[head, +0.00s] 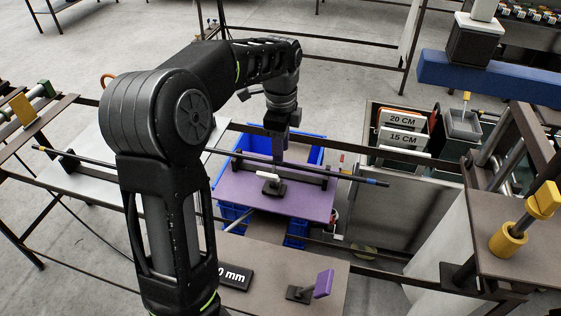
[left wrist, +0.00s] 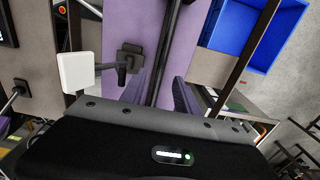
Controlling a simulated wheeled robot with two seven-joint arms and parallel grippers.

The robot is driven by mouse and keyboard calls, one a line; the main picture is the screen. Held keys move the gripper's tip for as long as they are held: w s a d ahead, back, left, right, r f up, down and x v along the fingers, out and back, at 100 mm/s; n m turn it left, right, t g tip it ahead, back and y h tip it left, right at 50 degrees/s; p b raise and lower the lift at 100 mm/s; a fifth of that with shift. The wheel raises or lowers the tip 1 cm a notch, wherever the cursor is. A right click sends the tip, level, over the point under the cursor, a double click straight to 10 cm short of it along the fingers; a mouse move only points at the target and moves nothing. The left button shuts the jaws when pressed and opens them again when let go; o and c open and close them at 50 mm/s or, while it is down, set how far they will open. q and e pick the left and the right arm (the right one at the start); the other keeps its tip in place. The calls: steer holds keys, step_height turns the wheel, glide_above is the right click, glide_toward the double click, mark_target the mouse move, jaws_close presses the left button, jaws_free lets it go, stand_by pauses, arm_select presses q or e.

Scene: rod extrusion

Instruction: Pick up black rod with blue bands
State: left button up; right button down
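The black rod with blue bands (head: 345,177) lies nearly level across the purple-topped plate (head: 235,200), and its blue bands show near its right end. My left gripper (head: 279,160) points down over the middle of the rod. In the left wrist view the dark rod (left wrist: 168,50) runs up between the two ridged fingers of the left gripper (left wrist: 160,95), which stand apart with a gap on each side. Whether the fingers reach fully around the rod is hidden. My right gripper is not in view.
A white-handled lever (head: 269,178) stands on the plate close to the gripper; its white knob (left wrist: 75,72) shows in the left wrist view. Blue bins (head: 310,155) sit below and behind. A purple-handled lever (head: 322,284) stands at the front. Labelled bins (head: 402,138) are at the right.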

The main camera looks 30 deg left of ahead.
arm_select(q)
steer(key=shift+f, duration=1.55)
jaws_close()
